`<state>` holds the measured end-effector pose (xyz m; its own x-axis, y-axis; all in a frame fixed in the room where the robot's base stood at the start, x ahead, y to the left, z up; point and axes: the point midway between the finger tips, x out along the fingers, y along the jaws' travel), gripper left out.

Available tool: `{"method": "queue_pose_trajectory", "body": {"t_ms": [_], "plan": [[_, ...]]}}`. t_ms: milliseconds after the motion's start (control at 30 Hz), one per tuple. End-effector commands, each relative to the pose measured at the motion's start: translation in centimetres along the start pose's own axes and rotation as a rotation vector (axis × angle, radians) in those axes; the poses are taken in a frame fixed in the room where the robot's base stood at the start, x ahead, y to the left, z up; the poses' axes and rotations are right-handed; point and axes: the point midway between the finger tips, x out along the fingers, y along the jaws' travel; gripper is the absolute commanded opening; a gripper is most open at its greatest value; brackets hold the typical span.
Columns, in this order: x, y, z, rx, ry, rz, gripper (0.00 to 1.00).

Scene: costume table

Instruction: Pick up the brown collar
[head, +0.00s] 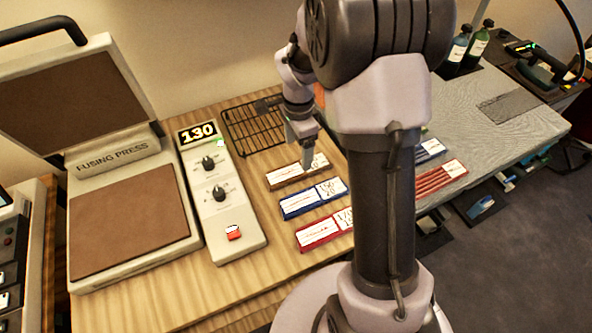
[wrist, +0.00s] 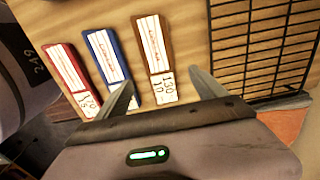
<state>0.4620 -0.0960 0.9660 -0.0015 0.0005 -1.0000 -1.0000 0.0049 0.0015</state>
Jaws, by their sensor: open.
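A flat brown piece (head: 284,177) lies on the wooden table, the farthest of a row of three. It carries a white strip with reddish marks and a white label that reads 130 and 10. No other brown collar can be made out. In the wrist view the brown piece (wrist: 143,56) lies between the line of my two fingers, closer to the right one. My gripper (head: 307,160) is open and empty, pointing down over the label end of the brown piece; it also shows in the wrist view (wrist: 160,80). The height of the gap is hard to tell.
A blue piece (head: 292,206) and a red piece (head: 312,240) lie beside it. A black wire rack (head: 250,132) is just behind. A dial panel (head: 218,205) and the fusing press (head: 125,225) stand left. A grey cloth-covered surface (head: 500,120) is at right.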

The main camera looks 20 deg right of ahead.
Motion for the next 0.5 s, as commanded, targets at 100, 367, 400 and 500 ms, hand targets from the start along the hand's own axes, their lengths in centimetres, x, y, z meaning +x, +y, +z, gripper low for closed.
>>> {"method": "queue_pose_trajectory", "body": {"t_ms": [100,367,400,500], "plan": [[1.9,0.0,0.0,0.0,0.0,0.0,0.8],[5.6,0.2,0.0,-0.001,0.0,0.001,0.8],[6.5,0.2,0.0,-0.001,0.0,0.001,0.8],[7.6,0.1,0.1,-0.001,0.0,0.0,0.8]]}}
